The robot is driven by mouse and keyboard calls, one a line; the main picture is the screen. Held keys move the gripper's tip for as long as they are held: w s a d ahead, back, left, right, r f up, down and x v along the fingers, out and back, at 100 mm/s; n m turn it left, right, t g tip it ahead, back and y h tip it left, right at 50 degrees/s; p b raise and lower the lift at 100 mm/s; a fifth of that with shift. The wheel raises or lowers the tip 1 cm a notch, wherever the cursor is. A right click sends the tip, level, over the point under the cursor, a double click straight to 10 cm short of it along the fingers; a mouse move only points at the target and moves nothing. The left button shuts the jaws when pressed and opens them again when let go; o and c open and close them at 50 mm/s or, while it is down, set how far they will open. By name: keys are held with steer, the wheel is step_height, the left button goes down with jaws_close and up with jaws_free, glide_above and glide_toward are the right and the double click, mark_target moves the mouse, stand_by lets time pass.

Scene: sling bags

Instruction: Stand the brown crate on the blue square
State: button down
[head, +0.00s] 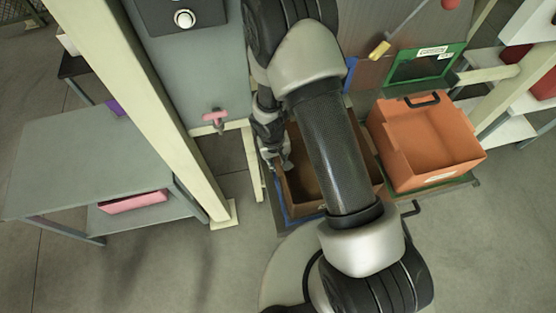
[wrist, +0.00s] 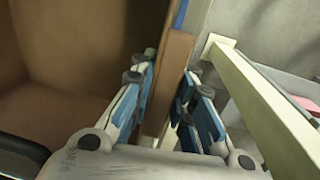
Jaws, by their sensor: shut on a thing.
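The brown crate (head: 298,192) stands low in the middle of the head view, partly hidden behind my arm. My gripper (head: 281,163) is at its left wall and shut on it. In the wrist view, my gripper (wrist: 165,100) has the crate's wall (wrist: 173,65) between its blue-padded fingers, with the crate's inside to the left. Blue edging, seemingly of the blue square (head: 284,213), shows along the crate's left and near sides. I cannot tell whether the crate rests on it or hangs just above. A blue strip also shows at the top of the wrist view.
An orange crate (head: 432,173) stands close to the right on a green-edged spot. A cream post (head: 150,110) rises to the left, near a grey table (head: 90,160). A pink-handled valve (head: 215,117) is behind on the left. Shelves stand at the right.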

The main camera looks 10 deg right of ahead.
steer(key=shift+f, duration=0.15)
steer(key=c, duration=1.5)
jaws_free()
steer(key=shift+o, duration=0.2)
step_height(320, 180, up, 32)
steer(key=s+d+t+p, duration=0.2)
steer(key=s+d+p, duration=0.1)
steer(key=p, duration=0.2)
steer(key=s+d+r+t+y, duration=0.1)
steer(key=s+d+r+t, duration=0.1)
steer(key=s+r, duration=1.1)
steer(key=shift+s+t, duration=0.3)
steer(key=shift+s, duration=0.85)
